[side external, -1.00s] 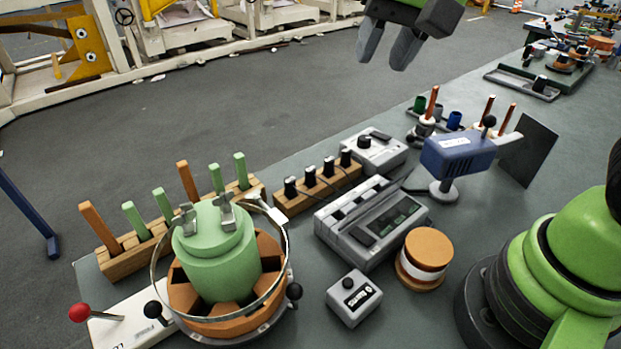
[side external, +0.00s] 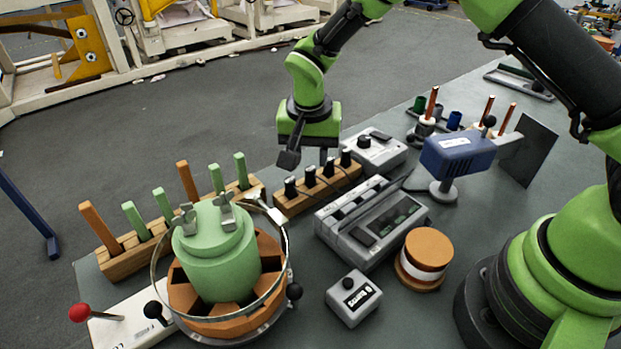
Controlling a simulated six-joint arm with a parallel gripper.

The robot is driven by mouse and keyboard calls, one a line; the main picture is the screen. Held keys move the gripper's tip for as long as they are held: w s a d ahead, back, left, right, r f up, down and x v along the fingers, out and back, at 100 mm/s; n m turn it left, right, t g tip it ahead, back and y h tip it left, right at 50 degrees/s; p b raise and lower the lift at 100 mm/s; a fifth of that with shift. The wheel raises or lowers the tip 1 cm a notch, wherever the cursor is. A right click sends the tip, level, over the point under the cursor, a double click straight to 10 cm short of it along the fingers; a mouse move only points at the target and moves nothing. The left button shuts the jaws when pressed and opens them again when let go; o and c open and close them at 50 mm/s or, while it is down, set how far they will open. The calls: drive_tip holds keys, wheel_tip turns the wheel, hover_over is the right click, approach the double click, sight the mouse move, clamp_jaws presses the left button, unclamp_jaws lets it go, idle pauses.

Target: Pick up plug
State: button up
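Several black plugs stand upright in a row in a wooden block (side external: 290,206). The front-left plug (side external: 290,187), a second plug (side external: 310,177), a third plug (side external: 328,168) and the rearmost plug (side external: 346,158) all show, with thin dark cables at some of them. My gripper (side external: 306,160) points down over the row, close above the middle plugs. Its two grey fingers are apart, and no object shows between them. I cannot tell how much height separates the fingertips from the plugs.
A grey device with a display (side external: 372,222) and a small grey box (side external: 376,152) sit beside the block. A green cylinder (side external: 216,255) in an orange ring fixture stands front left. A blue tool (side external: 458,153) and copper spool (side external: 425,258) are to the right.

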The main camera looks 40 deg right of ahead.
sight(310, 169)
drive_tip(key=f, duration=0.5)
drive_tip(key=shift+w+d, duration=0.3)
drive_tip(key=c, duration=0.7)
